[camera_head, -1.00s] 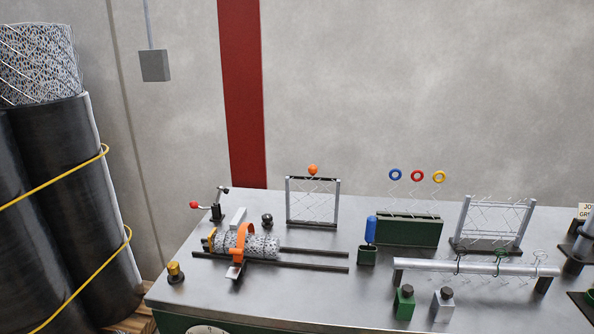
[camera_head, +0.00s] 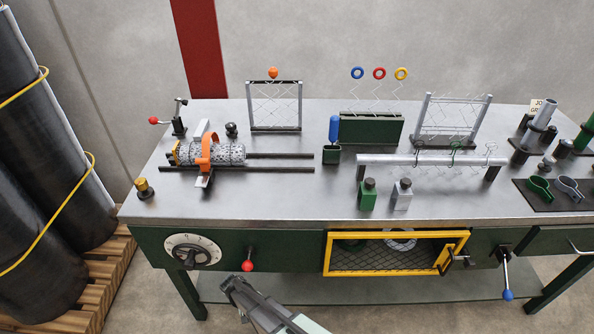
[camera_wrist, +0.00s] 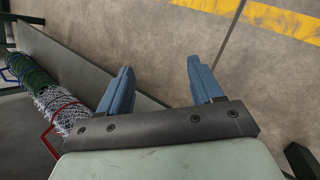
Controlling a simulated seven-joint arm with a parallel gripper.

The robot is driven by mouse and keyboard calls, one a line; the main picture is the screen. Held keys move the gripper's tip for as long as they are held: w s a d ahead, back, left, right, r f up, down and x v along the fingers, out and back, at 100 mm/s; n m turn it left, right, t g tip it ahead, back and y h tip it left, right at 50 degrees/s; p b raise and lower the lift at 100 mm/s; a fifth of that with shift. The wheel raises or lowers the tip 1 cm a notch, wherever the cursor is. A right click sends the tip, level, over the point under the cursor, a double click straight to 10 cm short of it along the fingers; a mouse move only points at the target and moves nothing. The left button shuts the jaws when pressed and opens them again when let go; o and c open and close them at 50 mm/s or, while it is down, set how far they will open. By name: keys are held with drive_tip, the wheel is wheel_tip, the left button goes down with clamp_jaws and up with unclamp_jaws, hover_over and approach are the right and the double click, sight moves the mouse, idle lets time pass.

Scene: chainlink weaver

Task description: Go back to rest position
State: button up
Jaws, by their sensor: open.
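My gripper (camera_head: 232,284) shows at the bottom of the head view, in front of the bench's front side and below the tabletop, left of the yellow-framed compartment. In the wrist view its two blue-grey fingers (camera_wrist: 160,88) stand wide apart with nothing between them. They point toward the concrete floor. The steel-topped workbench (camera_head: 270,205) stands behind my gripper, and my gripper appears apart from the things on it.
A red-knobbed lever (camera_head: 248,266) and a dial (camera_head: 193,250) are on the bench front near my gripper. A yellow-framed mesh door (camera_head: 385,262) is to the right. In the wrist view, a rolled mesh (camera_wrist: 58,105) lies at left. Dark rolls (camera_head: 50,170) stand on a pallet (camera_head: 95,285).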

drive_tip(key=s+d+m+g+y, duration=0.1)
drive_tip(key=s+d, duration=0.3)
drive_tip(key=d, duration=0.5)
drive_tip(key=s+d+m+g+y, duration=0.1)
drive_tip(key=s+d+m+g, duration=0.15)
drive_tip(key=d, duration=0.75)
drive_tip(key=s+d+r+y, duration=0.2)
drive_tip(key=s+d, duration=0.3)
drive_tip(key=s, duration=0.2)
drive_tip(key=s+d+r+m+y, duration=0.1)
drive_tip(key=s+d+r+y, duration=0.2)
drive_tip(key=s+d, duration=0.2)
drive_tip(key=s, duration=0.3)
drive_tip(key=shift+s+r, duration=0.2)
drive_tip(key=shift+r, duration=0.15)
